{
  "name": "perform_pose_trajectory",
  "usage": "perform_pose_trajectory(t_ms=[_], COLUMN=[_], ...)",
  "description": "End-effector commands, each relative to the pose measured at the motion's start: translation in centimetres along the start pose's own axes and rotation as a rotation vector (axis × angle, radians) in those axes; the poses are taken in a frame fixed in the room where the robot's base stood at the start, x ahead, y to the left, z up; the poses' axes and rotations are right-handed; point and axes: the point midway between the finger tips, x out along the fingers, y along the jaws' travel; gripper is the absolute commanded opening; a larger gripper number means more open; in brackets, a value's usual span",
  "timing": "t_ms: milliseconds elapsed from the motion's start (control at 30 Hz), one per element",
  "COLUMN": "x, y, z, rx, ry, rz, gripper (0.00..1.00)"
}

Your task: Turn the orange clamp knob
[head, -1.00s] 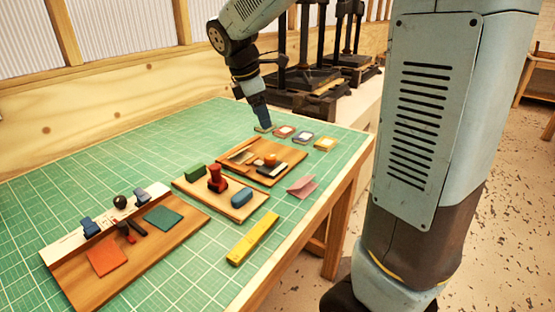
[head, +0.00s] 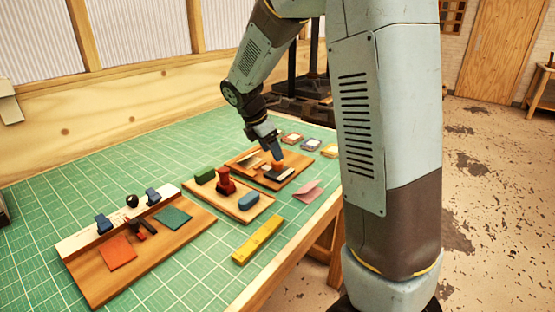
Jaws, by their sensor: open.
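The orange clamp knob (head: 278,165) shows on a wooden board (head: 300,173) near the table's far right part, beside a dark block (head: 279,173) with a pale base. My gripper (head: 277,157) points down directly over the knob and hides its upper part. Its jaws are open. The fingers look blended together at this size, and I cannot tell whether they touch the knob or sit around it.
A board with a red stamp-like piece (head: 225,182), a green block (head: 205,176) and a blue block (head: 249,200) stands close in front. A yellow bar (head: 258,238) and a pink folded piece (head: 308,191) lie nearby. The green mat (head: 190,269) is clear at front.

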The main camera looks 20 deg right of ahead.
Motion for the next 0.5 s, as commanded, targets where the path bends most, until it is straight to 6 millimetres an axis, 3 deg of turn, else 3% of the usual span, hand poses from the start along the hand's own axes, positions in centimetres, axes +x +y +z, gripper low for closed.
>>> perform_pose_trajectory(t_ms=[200, 500], x=[3.2, 4.6], y=[0.0, 0.0], z=[0.0, 0.0], rx=[0.000, 0.000], ry=[-0.001, 0.000], rz=[-0.002, 0.000], gripper=[0.65, 0.65])
